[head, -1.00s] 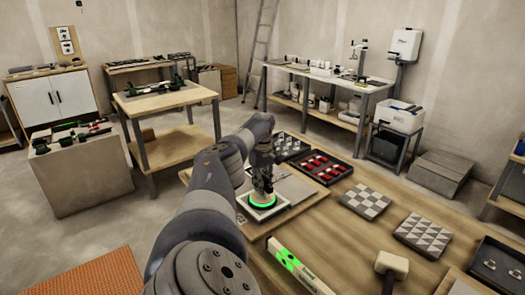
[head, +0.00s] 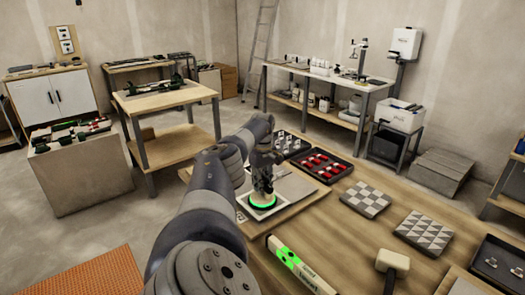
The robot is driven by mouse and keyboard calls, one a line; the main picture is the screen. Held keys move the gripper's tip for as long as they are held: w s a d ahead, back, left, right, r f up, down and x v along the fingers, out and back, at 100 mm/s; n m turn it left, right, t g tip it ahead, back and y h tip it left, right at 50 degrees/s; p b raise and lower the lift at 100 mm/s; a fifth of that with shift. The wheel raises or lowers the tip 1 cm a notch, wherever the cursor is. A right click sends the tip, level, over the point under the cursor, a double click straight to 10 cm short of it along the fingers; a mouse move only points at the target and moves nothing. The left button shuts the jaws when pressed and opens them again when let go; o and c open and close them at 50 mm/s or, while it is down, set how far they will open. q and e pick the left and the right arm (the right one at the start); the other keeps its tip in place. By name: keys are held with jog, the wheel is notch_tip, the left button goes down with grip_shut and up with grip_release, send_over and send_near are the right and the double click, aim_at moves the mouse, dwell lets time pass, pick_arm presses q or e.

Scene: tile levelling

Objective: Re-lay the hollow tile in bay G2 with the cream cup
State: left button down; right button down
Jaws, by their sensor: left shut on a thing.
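My left gripper (head: 263,185) points down over the board at the near left of the wooden table. It is shut on a cup-like tool with a bright green ring (head: 262,201); the arm and gripper hide most of its body, so I cannot tell its colour. The ring sits on or just above a pale square tile (head: 244,214) in the board (head: 300,204). Bay labels are too small to read. My right gripper is not in view.
Right of the board lie a tray of red pieces (head: 342,177), a checked tile (head: 364,200) and a triangle-patterned tile (head: 424,234). A green-and-cream level (head: 290,262) and a white-headed mallet (head: 392,263) lie in front. Bare wood separates them.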

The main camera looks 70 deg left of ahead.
pick_arm(q)
jog(key=shift+f, duration=0.2)
dwell(0.3)
jog(key=c, duration=1.4)
grip_release()
notch_tip(320, 180, up, 12)
